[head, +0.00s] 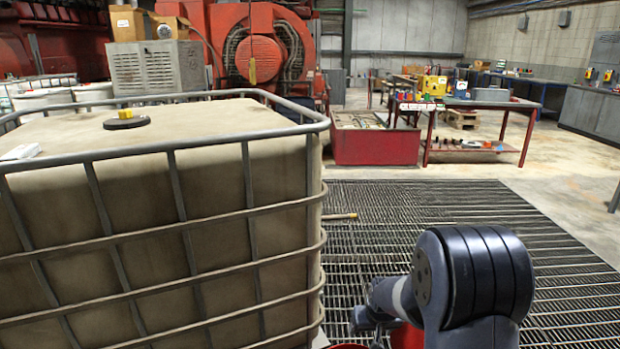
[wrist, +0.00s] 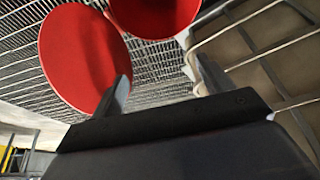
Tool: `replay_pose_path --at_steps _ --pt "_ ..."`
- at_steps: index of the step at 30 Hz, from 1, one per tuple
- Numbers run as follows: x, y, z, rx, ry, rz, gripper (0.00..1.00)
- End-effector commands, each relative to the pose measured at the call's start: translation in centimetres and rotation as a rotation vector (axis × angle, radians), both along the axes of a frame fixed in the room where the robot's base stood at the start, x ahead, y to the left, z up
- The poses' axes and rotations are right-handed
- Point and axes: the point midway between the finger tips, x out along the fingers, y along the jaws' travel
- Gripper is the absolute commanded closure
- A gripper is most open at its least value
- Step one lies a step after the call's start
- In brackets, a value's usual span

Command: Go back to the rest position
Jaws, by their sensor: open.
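My gripper (wrist: 157,68) shows in the wrist view with its two grey fingers spread apart. No object is visibly clamped between them. A round red thing (wrist: 82,55) is by the left finger, and a second red rounded thing (wrist: 155,14) is at the top, beyond the fingertips. I cannot tell whether the fingers touch either one. In the head view my arm rises at the lower right, over the floor grating, and hides much of what is behind it. A bit of red (head: 406,336) shows beside it at the bottom edge.
A large caged tank (head: 150,190) fills the left of the head view, close to my arm. A yellow-topped black cap (head: 126,120) is on it. Metal grating (head: 400,210) covers the floor. A red bin (head: 375,146) and a red-legged workbench (head: 475,104) stand farther back.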

Motion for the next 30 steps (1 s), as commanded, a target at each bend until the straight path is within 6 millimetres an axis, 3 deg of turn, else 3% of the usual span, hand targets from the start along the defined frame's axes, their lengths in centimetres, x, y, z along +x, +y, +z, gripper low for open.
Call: replay_pose_path --at_steps 1,30 --pt "-0.2 0.0 1.1 0.000 0.000 -0.001 0.25" --pt "-3.4 0.0 10.7 0.000 0.000 -0.024 0.25"
